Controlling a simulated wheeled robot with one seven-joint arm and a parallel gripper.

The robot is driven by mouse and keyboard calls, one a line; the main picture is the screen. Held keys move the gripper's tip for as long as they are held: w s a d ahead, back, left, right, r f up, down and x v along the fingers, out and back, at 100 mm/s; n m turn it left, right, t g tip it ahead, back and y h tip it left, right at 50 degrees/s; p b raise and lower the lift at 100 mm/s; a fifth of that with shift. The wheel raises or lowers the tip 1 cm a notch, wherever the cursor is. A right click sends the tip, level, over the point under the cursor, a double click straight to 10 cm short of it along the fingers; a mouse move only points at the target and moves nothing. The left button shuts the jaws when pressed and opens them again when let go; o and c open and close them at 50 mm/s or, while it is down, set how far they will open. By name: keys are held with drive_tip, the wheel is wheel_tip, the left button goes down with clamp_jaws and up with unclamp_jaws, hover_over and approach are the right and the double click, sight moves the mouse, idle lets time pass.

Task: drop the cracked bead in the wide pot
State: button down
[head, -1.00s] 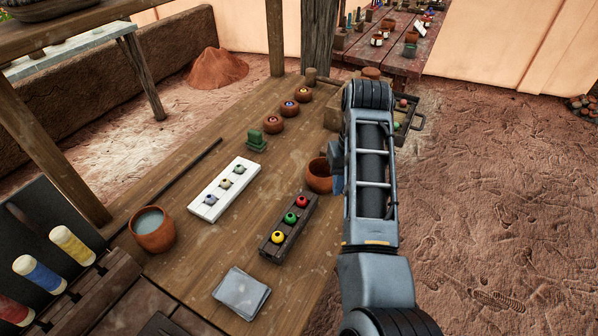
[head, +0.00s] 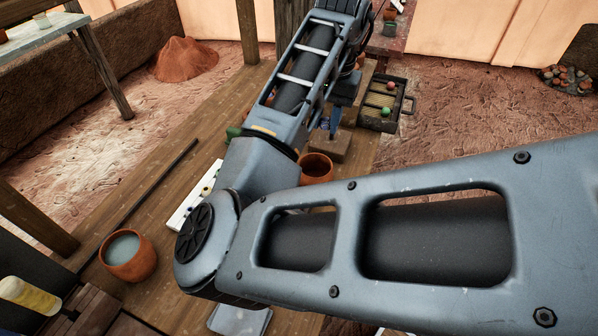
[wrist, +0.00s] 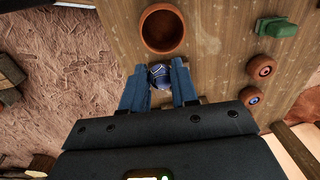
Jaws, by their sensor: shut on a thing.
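My gripper (wrist: 158,68) is shut on a dark blue bead (wrist: 161,76) with pale lines on it, which look like cracks. In the head view the blue fingers of my gripper (head: 335,120) show beyond my arm; the bead is not clear there. An empty round terracotta pot (wrist: 163,30) with a wide mouth stands on the table, just beyond the fingertips in the wrist view. The pot also shows in the head view (head: 316,168), partly behind my arm. The bead is outside the pot's rim in the wrist view.
Another terracotta pot (head: 128,256) holds pale liquid. A dark tray (head: 372,124) with red and green beads lies at the table's right edge. Small brown holders (wrist: 262,68) with beads and a green block (wrist: 276,27) stand nearby. My arm covers much of the table.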

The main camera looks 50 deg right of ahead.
wheel_tip(320, 180, down, 6)
drive_tip(key=b, duration=0.5)
drive_tip(key=shift+r, duration=0.1)
drive_tip(key=c, duration=0.8)
unclamp_jaws()
drive_tip(key=shift+r, duration=0.15)
drive_tip(key=r, duration=0.3)
drive_tip(key=r+p, duration=0.1)
drive_tip(key=r, duration=0.3)
drive_tip(key=shift+s+r, duration=0.2)
drive_tip(key=shift+r, duration=0.1)
drive_tip(key=shift+d, duration=0.1)
